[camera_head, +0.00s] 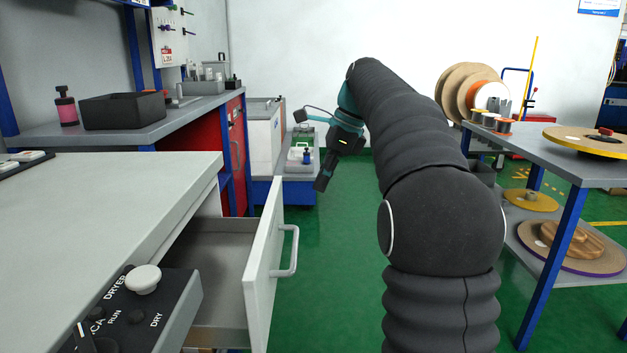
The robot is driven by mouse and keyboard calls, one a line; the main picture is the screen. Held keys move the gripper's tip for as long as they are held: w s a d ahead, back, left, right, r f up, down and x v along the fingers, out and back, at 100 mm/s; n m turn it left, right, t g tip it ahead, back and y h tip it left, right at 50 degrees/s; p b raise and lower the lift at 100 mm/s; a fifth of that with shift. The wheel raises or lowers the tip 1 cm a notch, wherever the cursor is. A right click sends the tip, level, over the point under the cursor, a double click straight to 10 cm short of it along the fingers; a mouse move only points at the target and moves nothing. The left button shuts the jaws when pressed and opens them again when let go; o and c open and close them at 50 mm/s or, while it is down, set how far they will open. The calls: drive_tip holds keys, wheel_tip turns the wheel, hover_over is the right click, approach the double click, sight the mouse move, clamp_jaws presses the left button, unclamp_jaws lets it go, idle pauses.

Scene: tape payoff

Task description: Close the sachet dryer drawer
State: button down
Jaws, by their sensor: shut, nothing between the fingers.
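The sachet dryer drawer (263,275) stands pulled out at the lower left, below the pale dryer top (110,205). Its white front faces right and carries a grey bar handle (292,251). The inside of the drawer looks empty where it shows. A black panel (140,312) with DRYER, RUN and DRY marks and a white knob (143,280) is in front of it. My gripper (321,186) is shut and empty, pointing down. In the picture it appears above and to the right of the drawer front, apart from the handle.
A workbench (150,132) with a black bin (122,110) and a pink bottle (66,108) stands behind the dryer. A blue-legged table (575,168) with spools stands at the right. Green floor (335,270) is clear between the drawer and that table, apart from my arm.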

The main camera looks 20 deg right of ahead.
drive_tip(key=w+a+f+b, duration=0.2)
drive_tip(key=a+f, duration=0.4)
drive_tip(key=shift+a, duration=0.15)
idle(0.3)
